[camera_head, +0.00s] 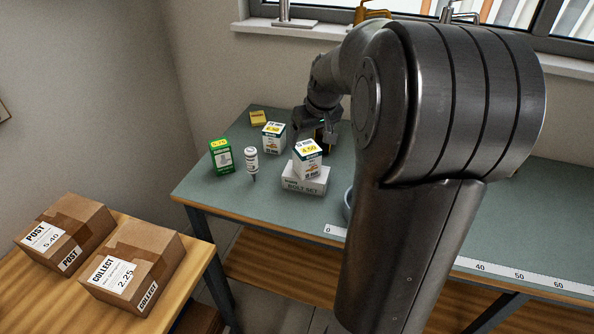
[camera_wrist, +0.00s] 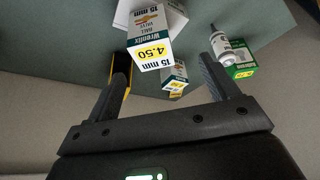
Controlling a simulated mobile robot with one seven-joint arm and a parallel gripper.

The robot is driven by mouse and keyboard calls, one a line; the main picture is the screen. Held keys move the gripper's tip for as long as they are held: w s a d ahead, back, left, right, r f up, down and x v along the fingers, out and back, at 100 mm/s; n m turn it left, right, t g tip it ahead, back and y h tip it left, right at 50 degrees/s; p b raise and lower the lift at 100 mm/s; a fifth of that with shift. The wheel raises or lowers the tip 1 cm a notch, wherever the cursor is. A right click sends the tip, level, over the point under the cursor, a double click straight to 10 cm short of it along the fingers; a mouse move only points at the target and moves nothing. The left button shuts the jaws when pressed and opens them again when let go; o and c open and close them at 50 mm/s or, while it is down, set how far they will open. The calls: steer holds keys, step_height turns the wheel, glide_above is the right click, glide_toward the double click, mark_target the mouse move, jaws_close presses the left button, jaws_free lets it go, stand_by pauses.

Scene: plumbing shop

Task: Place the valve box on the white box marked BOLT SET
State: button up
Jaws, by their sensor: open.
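The valve box (camera_head: 307,160), white with a yellow 4.50 label, sits upright on top of the white BOLT SET box (camera_head: 304,183), turned slightly. In the wrist view the valve box (camera_wrist: 156,38) reads "ball valve 15 mm", and part of a white box (camera_wrist: 124,14), apparently the BOLT SET box, shows beside it. My gripper (camera_head: 324,138) is just behind the valve box, partly hidden by it and by my arm. In the wrist view my gripper (camera_wrist: 165,62) has its fingers wide apart with nothing held; the valve box is beyond the fingertips.
A similar box marked 6.50 (camera_head: 274,138), a green box (camera_head: 221,157), a white bottle (camera_head: 252,163) and a small yellow box (camera_head: 258,118) stand on the bench (camera_head: 222,190) to the left. Two cartons (camera_head: 132,266) (camera_head: 65,233) sit on a wooden table. My arm hides the bench's middle.

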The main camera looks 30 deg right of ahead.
steer(key=s+a+r, duration=0.2)
steer(key=s+a, duration=0.7)
steer(key=s, duration=0.3)
steer(key=s+a+r+t, duration=0.1)
steer(key=s+a, duration=0.9)
steer(key=s, duration=0.2)
steer(key=shift+s+a+r, duration=0.2)
steer(key=shift+a+r, duration=0.1)
steer(key=shift+r, duration=0.05)
